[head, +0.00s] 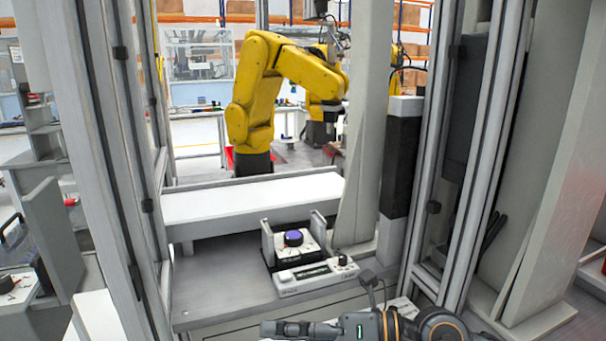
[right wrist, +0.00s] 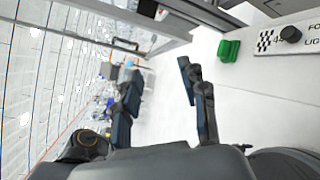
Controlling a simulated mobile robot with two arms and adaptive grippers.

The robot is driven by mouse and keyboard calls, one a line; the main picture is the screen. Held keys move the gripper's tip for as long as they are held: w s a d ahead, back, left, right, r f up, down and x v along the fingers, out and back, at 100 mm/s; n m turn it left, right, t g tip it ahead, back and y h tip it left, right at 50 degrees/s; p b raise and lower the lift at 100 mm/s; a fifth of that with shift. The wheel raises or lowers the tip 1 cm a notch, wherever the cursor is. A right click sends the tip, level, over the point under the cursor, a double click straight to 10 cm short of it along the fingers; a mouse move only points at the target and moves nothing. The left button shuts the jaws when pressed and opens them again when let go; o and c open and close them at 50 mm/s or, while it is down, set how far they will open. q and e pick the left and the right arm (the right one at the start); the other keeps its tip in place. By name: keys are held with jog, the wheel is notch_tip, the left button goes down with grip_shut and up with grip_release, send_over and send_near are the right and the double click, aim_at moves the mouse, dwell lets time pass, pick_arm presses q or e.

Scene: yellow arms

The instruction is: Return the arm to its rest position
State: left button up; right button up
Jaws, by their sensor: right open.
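My right arm (head: 435,325) comes in low along the bottom edge of the head view and points left. Its gripper (head: 285,328) is below the front of the grey bench, and the lower part of the arm is cut off by the picture edge. In the right wrist view my right gripper (right wrist: 160,82) is open, with its two dark fingers apart and nothing between them. My left gripper does not show in the head view.
A grey bench (head: 215,275) carries a device with a purple knob (head: 293,238) and a white control box (head: 315,276). Metal frame posts (head: 470,170) stand on both sides. A yellow robot arm (head: 258,90) stands behind. A green block (right wrist: 229,51) shows in the right wrist view.

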jog(key=w+d+r+m+t+h, duration=0.15)
jog(key=d+r+m+t, duration=0.25)
jog(key=m+t, duration=0.45)
jog(key=w+d+r+m+t, duration=0.35)
jog(key=m+t, duration=0.35)
jog(key=m, duration=0.3)
jog(key=s+d+f+m+g+h, duration=0.1)
jog(key=d+f+m+h, duration=0.6)
jog(key=f+m+h, duration=0.15)
jog(key=d+f+m+g+h, duration=0.1)
jog(key=d+f+m+h, duration=0.65)
jog(key=f, duration=0.25)
jog(key=s+f+m+g+y, duration=0.1)
jog(key=s+f+m+g, duration=0.2)
jog(key=s+f+g, duration=0.7)
jog(key=s+f+m+g+y, duration=0.1)
jog(key=s+f+m+g, duration=0.15)
jog(key=s+f, duration=0.9)
notch_tip(320, 180, down, 21)
jog(key=s+g+p, duration=0.2)
jog(key=s, duration=0.1)
jog(key=s+d+f, duration=0.4)
jog(key=s+f, duration=1.1)
jog(key=s, duration=0.1)
jog(key=shift+s+f+n+g+h+p, duration=0.25)
jog(key=shift+s+n+g+h+p, duration=0.1)
jog(key=shift+n+g+h+p, duration=0.1)
